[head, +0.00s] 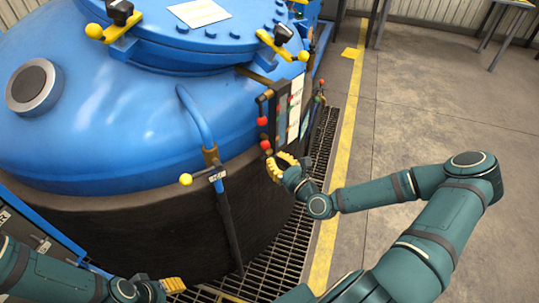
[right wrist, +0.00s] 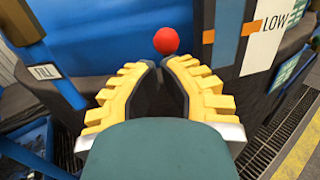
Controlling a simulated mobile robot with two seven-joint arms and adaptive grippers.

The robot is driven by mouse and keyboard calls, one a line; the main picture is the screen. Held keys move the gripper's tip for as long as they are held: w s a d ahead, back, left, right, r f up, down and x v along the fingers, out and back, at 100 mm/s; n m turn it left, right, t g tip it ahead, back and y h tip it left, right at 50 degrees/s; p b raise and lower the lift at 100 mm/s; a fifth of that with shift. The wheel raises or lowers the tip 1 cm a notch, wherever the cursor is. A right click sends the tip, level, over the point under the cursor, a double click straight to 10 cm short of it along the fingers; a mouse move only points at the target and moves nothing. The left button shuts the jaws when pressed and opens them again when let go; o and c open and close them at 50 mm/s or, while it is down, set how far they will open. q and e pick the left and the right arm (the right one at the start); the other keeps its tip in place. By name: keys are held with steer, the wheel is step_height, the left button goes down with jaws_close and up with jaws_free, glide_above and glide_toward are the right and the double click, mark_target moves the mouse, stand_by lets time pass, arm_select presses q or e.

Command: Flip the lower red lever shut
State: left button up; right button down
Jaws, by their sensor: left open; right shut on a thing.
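The lower red lever's round knob (head: 265,144) is at the side of the blue furnace vessel, below another red knob (head: 263,121). My right gripper (head: 272,163) is at the lower lever, its yellow fingers just below the knob. In the right wrist view one red knob (right wrist: 166,40) shows just beyond the fingertips (right wrist: 163,64), which are closed together on the lever; the part gripped is hidden between the fingers. My left gripper (head: 174,285) is open, low at the bottom of the head view, away from the levers.
The blue vessel (head: 120,130) fills the left, with a bent blue pipe (head: 195,115) and yellow knob (head: 185,180) left of the levers. A panel marked LOW (right wrist: 262,45) stands beside the knob. Floor grating (head: 285,245) and open concrete floor (head: 430,110) lie to the right.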

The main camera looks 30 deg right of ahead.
mark_target(264, 149)
steer(key=shift+w+a, duration=0.2)
steer(key=shift+w, duration=1.4)
steer(key=r+g+p, duration=0.1)
steer(key=p, duration=0.2)
steer(key=shift+w+a, duration=0.1)
steer(key=shift+w, duration=0.35)
steer(key=shift+w+a+g, duration=0.1)
steer(key=shift+w+g, duration=0.2)
